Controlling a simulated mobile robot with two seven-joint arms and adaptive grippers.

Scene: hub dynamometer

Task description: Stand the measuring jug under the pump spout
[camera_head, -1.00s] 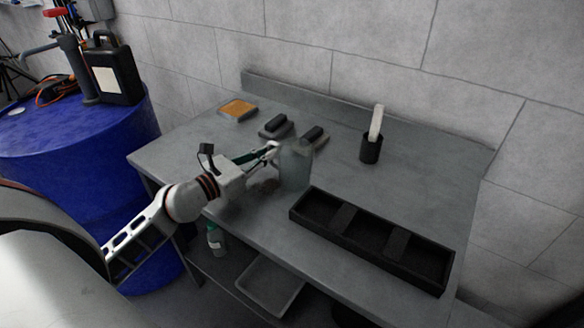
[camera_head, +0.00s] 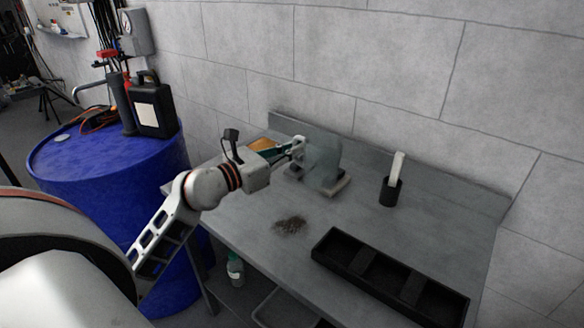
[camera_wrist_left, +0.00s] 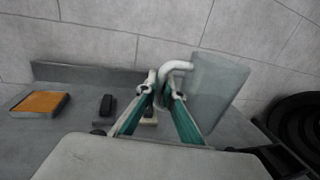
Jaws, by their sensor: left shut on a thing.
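The measuring jug (camera_head: 322,162) is a clear, greyish vessel with a white handle. It is upright or nearly so in the head view, apparently raised above the back of the bench. My left gripper (camera_head: 298,148) is shut on its handle; in the left wrist view the fingertips (camera_wrist_left: 160,90) close on the white handle, with the jug body (camera_wrist_left: 217,88) to the right. The pump (camera_head: 124,105) stands on a blue drum (camera_head: 105,175) at the left, its grey spout (camera_head: 88,88) pointing left. The jug is well apart from the spout. My right gripper is out of view.
A steel bench (camera_head: 255,218) carries a black divided tray (camera_head: 385,278), a black cup with a white-handled tool (camera_head: 391,190), an orange-topped pad (camera_wrist_left: 40,102) and a dark patch (camera_head: 291,225). A black canister (camera_head: 153,108) stands beside the pump.

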